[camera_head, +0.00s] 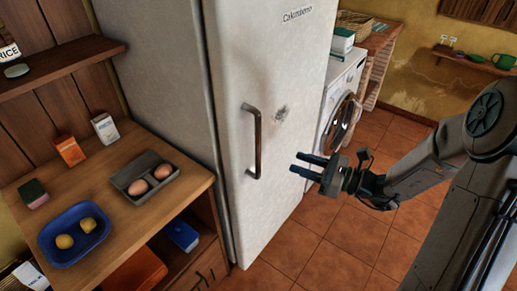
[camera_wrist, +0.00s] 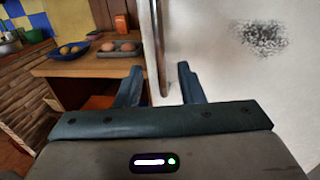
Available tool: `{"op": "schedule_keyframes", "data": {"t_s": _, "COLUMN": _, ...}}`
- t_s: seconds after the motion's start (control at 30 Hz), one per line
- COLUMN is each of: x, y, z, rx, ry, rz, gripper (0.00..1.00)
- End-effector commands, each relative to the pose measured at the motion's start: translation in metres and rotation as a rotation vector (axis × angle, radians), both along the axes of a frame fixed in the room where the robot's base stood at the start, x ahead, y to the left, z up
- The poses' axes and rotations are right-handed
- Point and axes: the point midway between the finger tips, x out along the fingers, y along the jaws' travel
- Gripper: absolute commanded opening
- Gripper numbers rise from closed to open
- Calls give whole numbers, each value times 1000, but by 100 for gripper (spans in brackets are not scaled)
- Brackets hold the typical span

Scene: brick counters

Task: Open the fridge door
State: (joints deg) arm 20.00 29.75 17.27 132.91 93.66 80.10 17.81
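The white fridge (camera_head: 190,100) stands in the middle of the head view, and its door (camera_head: 285,75) looks closed. A dark vertical bar handle (camera_head: 254,142) is fixed near the door's left edge. My gripper (camera_head: 303,165) is open to the right of the handle's lower part, with its fingers pointing left toward it. In the wrist view the handle (camera_wrist: 158,50) stands upright ahead, between the lines of the two open fingers (camera_wrist: 160,85). The handle appears to be beyond the fingertips, and nothing is held.
A wooden counter (camera_head: 135,211) to the left of the fridge holds a blue tray (camera_head: 58,262) with lemons and a grey tray with eggs. A washing machine (camera_head: 337,100) stands beyond the fridge. The tiled floor (camera_head: 315,235) before the door is clear.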

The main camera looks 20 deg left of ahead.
Motion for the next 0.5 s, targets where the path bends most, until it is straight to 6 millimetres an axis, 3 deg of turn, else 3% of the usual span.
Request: {"op": "schedule_keyframes", "data": {"t_s": 0.5, "x": 18, "y": 100, "z": 1, "rx": -2, "ry": -1, "rz": 7, "gripper": 35}}
